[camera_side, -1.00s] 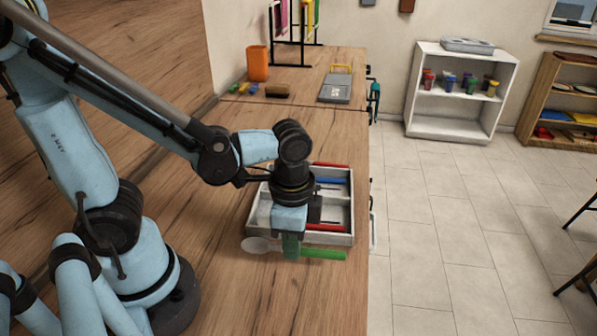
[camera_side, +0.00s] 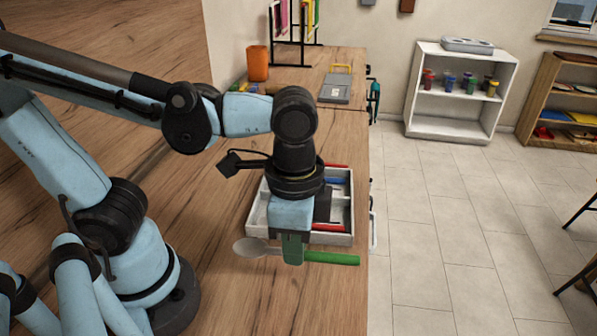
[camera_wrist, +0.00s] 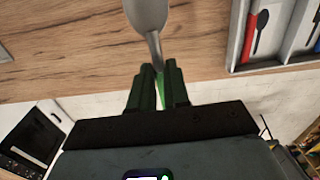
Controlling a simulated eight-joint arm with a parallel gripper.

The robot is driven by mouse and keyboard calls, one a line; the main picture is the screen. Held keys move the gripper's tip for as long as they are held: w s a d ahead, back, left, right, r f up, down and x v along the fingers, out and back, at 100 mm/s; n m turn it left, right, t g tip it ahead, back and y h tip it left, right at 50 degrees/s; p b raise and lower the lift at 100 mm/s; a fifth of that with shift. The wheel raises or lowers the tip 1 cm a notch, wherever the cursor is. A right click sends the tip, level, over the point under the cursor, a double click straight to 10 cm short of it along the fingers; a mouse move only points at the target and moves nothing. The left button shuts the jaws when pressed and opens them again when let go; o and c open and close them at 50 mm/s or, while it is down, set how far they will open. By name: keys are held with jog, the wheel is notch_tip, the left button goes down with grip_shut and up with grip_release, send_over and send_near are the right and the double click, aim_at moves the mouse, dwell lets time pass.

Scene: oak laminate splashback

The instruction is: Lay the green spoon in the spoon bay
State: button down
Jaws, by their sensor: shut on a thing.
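The green spoon has a green handle (camera_side: 335,258) and a grey bowl (camera_side: 248,247). My gripper (camera_side: 292,258) is shut on it near the middle, with the bowl to the left and the handle to the right in the side view. The spoon appears to be above the counter, in front of the tray's near edge. In the wrist view the bowl (camera_wrist: 148,14) points away from my gripper (camera_wrist: 158,72), and the fingers hide part of the handle. The divided tray (camera_side: 340,238) is partly hidden by my arm. A spoon silhouette (camera_wrist: 261,30) marks one tray bay.
The tray holds red and blue handled items, including a red one (camera_wrist: 250,38) beside the silhouette. An orange cup (camera_side: 258,64) and a grey scale-like device (camera_side: 335,88) stand farther back. The counter's right edge is close to the spoon handle.

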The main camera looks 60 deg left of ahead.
jog(key=w+a, duration=1.3)
jog(key=a, duration=0.4)
jog(key=shift+w+d+f, duration=0.1)
jog(key=shift+d+f, duration=0.05)
jog(key=shift+f, duration=4.9)
jog(key=shift+f, duration=0.6)
jog(key=c, duration=1)
grip_release()
notch_tip(320, 180, up, 12)
jog(key=shift+r, duration=0.1)
